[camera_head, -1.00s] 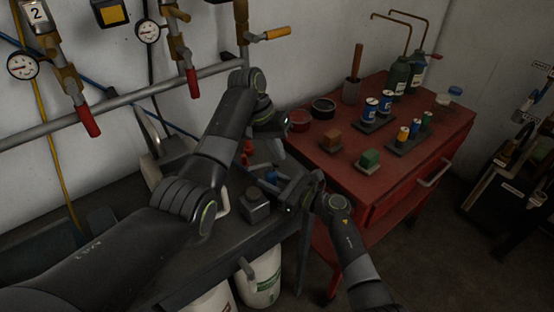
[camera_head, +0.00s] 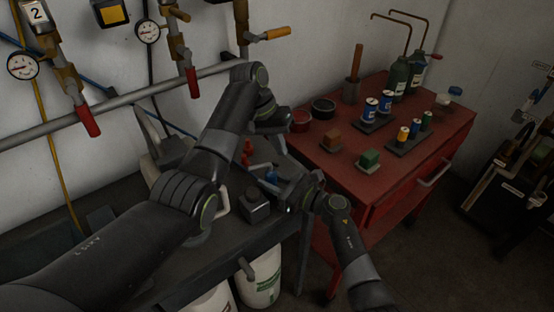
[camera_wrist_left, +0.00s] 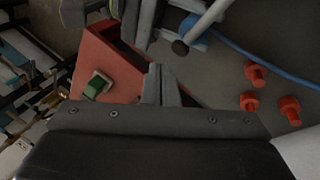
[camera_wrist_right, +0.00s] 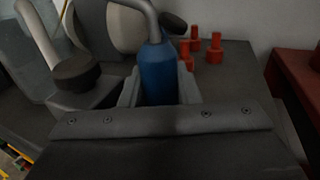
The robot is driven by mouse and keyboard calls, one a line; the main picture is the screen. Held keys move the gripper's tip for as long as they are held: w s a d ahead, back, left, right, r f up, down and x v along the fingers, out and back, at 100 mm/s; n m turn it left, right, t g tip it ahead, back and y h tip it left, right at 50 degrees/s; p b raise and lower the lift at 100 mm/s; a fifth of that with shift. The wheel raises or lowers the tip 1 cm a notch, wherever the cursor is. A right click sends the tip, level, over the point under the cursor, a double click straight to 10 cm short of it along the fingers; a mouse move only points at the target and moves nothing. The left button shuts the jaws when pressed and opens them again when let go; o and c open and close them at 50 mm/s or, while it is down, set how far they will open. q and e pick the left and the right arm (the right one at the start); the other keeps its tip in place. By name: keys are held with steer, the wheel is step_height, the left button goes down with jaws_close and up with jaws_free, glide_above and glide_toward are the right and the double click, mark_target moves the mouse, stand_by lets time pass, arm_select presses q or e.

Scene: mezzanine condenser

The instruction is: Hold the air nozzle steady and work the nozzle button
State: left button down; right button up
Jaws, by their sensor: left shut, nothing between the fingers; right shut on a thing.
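The air nozzle (camera_wrist_right: 157,70), a blue body with a bent grey tube, stands between the fingers of my right gripper (camera_wrist_right: 160,92). This gripper is shut on the blue body. The nozzle also shows in the head view (camera_head: 271,176), partly hidden by my right gripper (camera_head: 283,190). My left gripper (camera_wrist_left: 162,82) is shut and empty, above and behind the nozzle in the head view. I cannot clearly make out the nozzle button.
Several red fittings (camera_wrist_left: 289,108) stand on the dark bench (camera_head: 230,240) close to the nozzle. A dark block (camera_head: 255,207) sits near my right gripper. The red cabinet (camera_head: 385,190) at the right carries cans, bottles and small blocks. A pipe with red-handled valves runs along the wall.

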arm_select(q)
steer(key=shift+r, duration=0.15)
steer(key=shift+w+d+r, duration=0.25)
steer(key=shift+d+r, duration=0.1)
steer(key=shift+r, duration=0.35)
steer(key=shift+w+d+r, duration=0.3)
steer(key=shift+r, duration=0.4)
steer(key=shift+w+d+r, duration=0.25)
steer(key=shift+d+r, duration=0.1)
steer(key=shift+r, duration=0.35)
steer(key=shift+r, duration=0.1)
stand_by(1.1)
steer(key=shift+w+d+r, duration=0.2)
steer(key=shift+d+r, duration=0.05)
steer(key=shift+r, duration=0.25)
steer(key=shift+w+d+r, duration=0.2)
steer(key=shift+d+r, duration=0.05)
steer(key=shift+r, duration=0.3)
steer(key=shift+w+d+r, duration=0.2)
steer(key=shift+d+r, duration=0.05)
steer(key=shift+r, duration=0.25)
steer(key=shift+f, duration=0.1)
steer(key=s+a+f, duration=0.2)
steer(key=a+f, duration=0.1)
steer(key=f, duration=0.4)
steer(key=shift+s+a+f, duration=0.2)
steer(key=shift+s+f, duration=0.05)
steer(key=shift+s, duration=0.1)
stand_by(1.2)
